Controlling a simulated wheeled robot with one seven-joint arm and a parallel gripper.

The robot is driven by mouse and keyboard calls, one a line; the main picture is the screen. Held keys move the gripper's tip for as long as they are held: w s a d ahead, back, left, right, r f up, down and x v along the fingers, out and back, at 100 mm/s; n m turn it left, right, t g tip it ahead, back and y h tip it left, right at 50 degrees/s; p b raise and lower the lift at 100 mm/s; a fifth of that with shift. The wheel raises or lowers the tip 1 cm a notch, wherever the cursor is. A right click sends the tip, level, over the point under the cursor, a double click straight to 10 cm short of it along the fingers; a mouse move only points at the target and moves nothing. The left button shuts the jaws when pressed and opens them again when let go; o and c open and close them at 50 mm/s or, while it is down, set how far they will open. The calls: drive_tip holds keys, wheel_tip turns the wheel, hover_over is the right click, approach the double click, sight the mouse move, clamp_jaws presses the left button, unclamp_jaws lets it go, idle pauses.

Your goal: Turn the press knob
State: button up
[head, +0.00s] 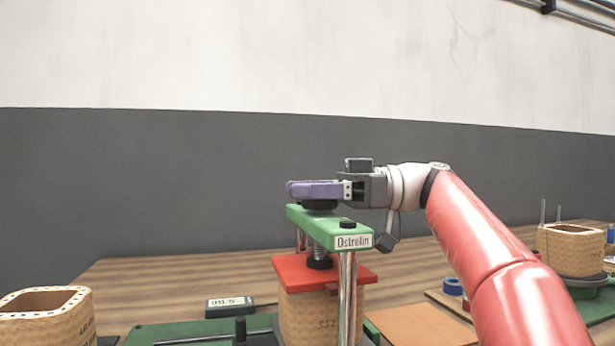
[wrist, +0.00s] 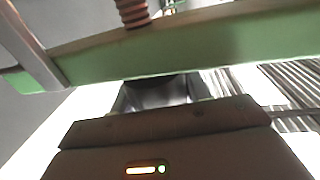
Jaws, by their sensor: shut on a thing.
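The press has a green top bar (head: 330,228) with an "Ostrelin" label, chrome posts and a threaded screw (head: 317,243). The black press knob (head: 319,205) sits on top of the screw, just above the bar. My gripper (head: 308,189), with purple fingers, reaches in level from the right and is shut on the knob; the fingers hide most of it. Below, a red plate (head: 325,271) rests on a tan coil (head: 308,315). The wrist view shows the green bar (wrist: 200,50) and part of the screw (wrist: 133,12); the grip on the knob is not clear there.
A small display (head: 228,307) stands on the wooden table left of the press. A tan coil (head: 50,315) is at the far left, another (head: 570,248) at the far right. A brown mat (head: 415,325) lies right of the press. Above the press is free room.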

drive_tip(key=n+g+h+p, duration=0.1)
drive_tip(key=g, duration=0.1)
drive_tip(key=n+g+p, duration=0.1)
drive_tip(key=n+g, duration=0.1)
drive_tip(key=n+g+h+p, duration=0.1)
drive_tip(key=g, duration=0.1)
drive_tip(key=shift+s+d+r+n+g+h+p, duration=0.15)
drive_tip(key=shift+s+n+g+h+p, duration=0.15)
drive_tip(key=shift+g+p, duration=0.1)
drive_tip(key=shift+s+n+g+h+p, duration=0.1)
drive_tip(key=shift+n+g+h+p, duration=0.4)
drive_tip(key=shift+n+g+h, duration=0.4)
drive_tip(key=shift+s+g, duration=0.1)
drive_tip(key=shift+g, duration=0.2)
drive_tip(key=o, duration=1)
drive_tip(key=shift+d, duration=0.1)
